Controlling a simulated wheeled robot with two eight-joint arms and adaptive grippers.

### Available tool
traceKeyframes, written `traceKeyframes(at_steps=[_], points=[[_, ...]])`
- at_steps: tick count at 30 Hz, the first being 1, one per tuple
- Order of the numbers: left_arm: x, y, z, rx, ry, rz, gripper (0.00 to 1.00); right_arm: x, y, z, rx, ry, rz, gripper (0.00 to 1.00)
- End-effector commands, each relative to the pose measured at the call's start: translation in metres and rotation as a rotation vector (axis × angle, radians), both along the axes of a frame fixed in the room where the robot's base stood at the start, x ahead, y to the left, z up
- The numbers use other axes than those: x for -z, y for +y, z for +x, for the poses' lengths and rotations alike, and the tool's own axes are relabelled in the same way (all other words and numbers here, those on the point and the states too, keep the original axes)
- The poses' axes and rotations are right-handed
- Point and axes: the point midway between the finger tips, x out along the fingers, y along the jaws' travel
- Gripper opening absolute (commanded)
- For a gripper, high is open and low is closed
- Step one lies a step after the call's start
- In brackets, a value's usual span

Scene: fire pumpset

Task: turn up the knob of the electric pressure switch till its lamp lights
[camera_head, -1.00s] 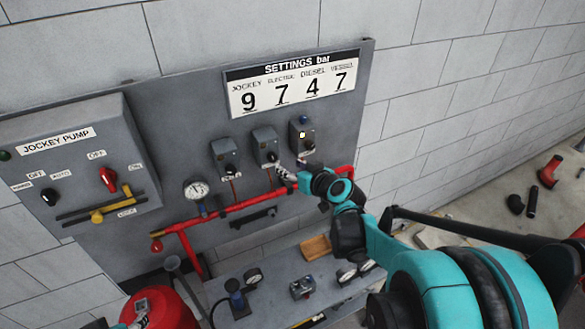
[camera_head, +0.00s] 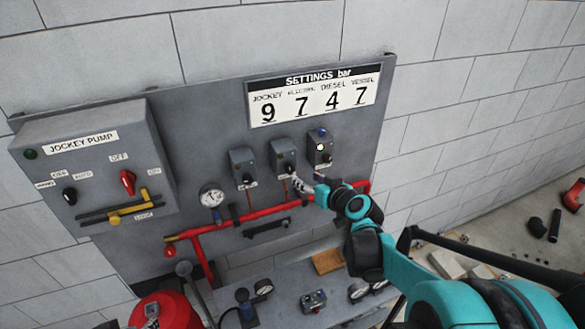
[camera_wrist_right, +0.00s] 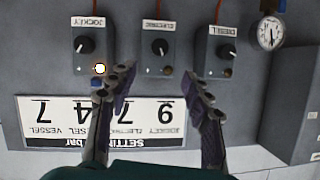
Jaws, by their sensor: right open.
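The electric pressure switch (camera_head: 284,157) is the middle of three grey boxes on the panel. In the right wrist view the middle box (camera_wrist_right: 157,50) carries the label ELECTRIC. Its black knob (camera_wrist_right: 160,46) has a white pointer mark, and its lamp (camera_wrist_right: 165,70) is dark. My right gripper (camera_head: 302,184) is just below and right of this box in the head view. In the wrist view its fingers (camera_wrist_right: 158,82) are spread wide, one on each side of the middle box's lamp end, with nothing between them. My left gripper is not in view.
The neighbouring switch with a lit lamp (camera_head: 319,147) is labelled JOCKEY in the wrist view; the DIESEL switch (camera_head: 243,168) is unlit. A settings board (camera_head: 315,95) hangs above. A red pipe (camera_head: 250,217) and a bench (camera_head: 275,280) lie below.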

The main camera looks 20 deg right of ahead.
Motion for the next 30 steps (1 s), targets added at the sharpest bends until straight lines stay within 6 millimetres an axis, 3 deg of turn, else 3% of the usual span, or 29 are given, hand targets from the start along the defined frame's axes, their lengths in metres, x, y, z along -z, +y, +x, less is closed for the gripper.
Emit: traceKeyframes(at_steps=[6,12,20,30], points=[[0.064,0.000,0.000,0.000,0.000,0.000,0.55,0.034,0.010,0.018,0.054,-0.160,0.231,0.50],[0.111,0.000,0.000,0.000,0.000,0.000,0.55,0.053,0.009,0.028,0.126,-0.303,0.488,0.50],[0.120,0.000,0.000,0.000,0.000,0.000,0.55,0.054,0.005,0.040,0.159,-0.354,0.597,0.50],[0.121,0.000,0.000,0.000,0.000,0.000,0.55,0.053,0.005,0.093,0.156,-0.352,0.595,0.50]])
